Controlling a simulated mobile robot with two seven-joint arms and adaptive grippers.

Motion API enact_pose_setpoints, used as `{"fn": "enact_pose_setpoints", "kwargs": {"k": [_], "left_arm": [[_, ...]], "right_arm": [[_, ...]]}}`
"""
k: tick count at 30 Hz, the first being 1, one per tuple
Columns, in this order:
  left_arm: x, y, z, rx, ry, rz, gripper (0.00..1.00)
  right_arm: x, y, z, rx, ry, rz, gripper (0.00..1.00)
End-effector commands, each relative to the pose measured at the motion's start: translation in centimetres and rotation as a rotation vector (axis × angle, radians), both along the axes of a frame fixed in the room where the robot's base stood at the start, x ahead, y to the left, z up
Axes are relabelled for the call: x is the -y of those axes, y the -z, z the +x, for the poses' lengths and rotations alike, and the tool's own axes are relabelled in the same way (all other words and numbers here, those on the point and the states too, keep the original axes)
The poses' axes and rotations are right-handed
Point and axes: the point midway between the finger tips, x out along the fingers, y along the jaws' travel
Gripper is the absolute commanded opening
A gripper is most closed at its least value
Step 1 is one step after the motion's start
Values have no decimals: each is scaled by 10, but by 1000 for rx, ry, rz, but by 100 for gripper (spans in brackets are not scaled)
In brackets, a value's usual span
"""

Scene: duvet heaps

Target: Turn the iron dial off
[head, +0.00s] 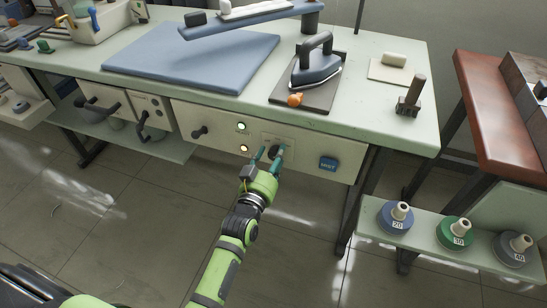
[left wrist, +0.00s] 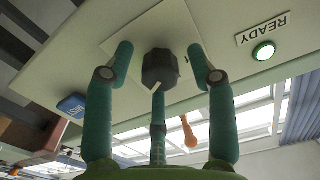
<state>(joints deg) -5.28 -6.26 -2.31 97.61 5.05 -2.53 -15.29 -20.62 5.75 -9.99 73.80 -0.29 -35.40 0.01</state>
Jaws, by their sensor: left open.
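The iron dial (head: 274,152) is a dark knob on a pale plate on the front panel under the ironing table. In the left wrist view the dial (left wrist: 161,67) is a dark faceted knob with a white mark, between the teal fingers. My left gripper (head: 270,153) is open at the panel, with its fingers on either side of the dial; it also shows in the left wrist view (left wrist: 160,64). I cannot tell whether the fingers touch the dial. The iron (head: 316,68) stands on a dark rest above. My right gripper is not in view.
The panel has a lit green lamp (head: 241,127), a lit yellowish lamp (head: 243,148), a dark knob (head: 199,131) and a blue button (head: 328,163). An orange knob (head: 295,100) sits by the iron rest. Numbered spools (head: 455,232) stand on a low shelf at right.

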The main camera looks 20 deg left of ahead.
Motion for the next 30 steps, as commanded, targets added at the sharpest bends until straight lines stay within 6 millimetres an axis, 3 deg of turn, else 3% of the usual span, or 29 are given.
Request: {"fn": "enact_pose_setpoints", "kwargs": {"k": [9,13,14,30], "left_arm": [[0,0,4,-1,0,0,56],[0,0,4,-1,0,0,4],[0,0,3,-1,0,0,0],[0,-1,3,-8,1,-106,0]], "right_arm": [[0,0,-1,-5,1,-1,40],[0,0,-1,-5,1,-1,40],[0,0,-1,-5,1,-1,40],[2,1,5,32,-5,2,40]]}}
